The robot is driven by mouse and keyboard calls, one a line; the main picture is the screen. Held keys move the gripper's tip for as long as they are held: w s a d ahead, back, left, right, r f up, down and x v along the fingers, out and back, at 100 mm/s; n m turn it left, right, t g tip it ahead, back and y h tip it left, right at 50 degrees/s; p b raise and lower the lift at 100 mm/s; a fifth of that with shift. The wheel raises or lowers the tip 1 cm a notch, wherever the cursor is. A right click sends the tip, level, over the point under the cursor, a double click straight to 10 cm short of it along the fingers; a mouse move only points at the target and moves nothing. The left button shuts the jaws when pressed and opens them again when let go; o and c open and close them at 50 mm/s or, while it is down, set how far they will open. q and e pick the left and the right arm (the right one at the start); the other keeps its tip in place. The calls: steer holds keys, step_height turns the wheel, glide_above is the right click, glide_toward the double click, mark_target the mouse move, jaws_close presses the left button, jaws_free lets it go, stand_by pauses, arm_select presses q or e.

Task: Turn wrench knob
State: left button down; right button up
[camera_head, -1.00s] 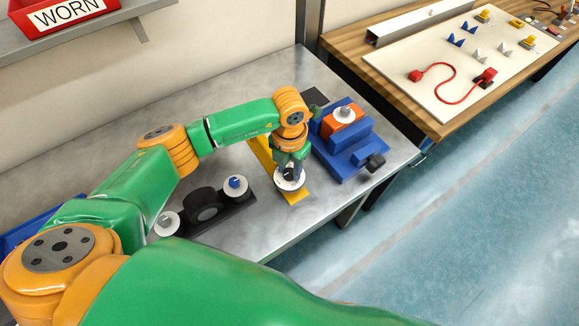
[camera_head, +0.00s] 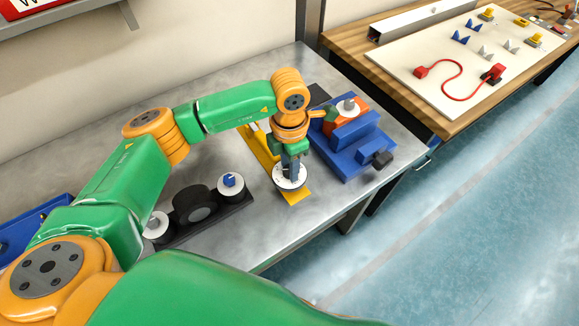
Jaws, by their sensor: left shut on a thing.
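My left gripper (camera_head: 290,174) points down at a white round dial (camera_head: 281,184) on a yellow base plate (camera_head: 297,197). Its fingers are closed on the knob at the dial's middle; the fingers hide most of that knob, so its angle cannot be told. The yellow base runs back behind my wrist, which partly covers it. My right gripper is out of view.
A blue vise-like block (camera_head: 352,142) with an orange part and white dial stands close right of my wrist. Left is a black fixture (camera_head: 192,207) with white dials, one with a blue knob (camera_head: 230,180). A wooden bench (camera_head: 345,45) holds a white board.

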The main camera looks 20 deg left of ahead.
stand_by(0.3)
arm_select(q)
steer(key=shift+c, duration=2.4)
jaws_free()
step_height(320, 180, up, 7)
steer(key=shift+f+b, duration=0.2)
steer(key=shift+b, duration=0.9)
steer(key=shift+r, duration=0.3)
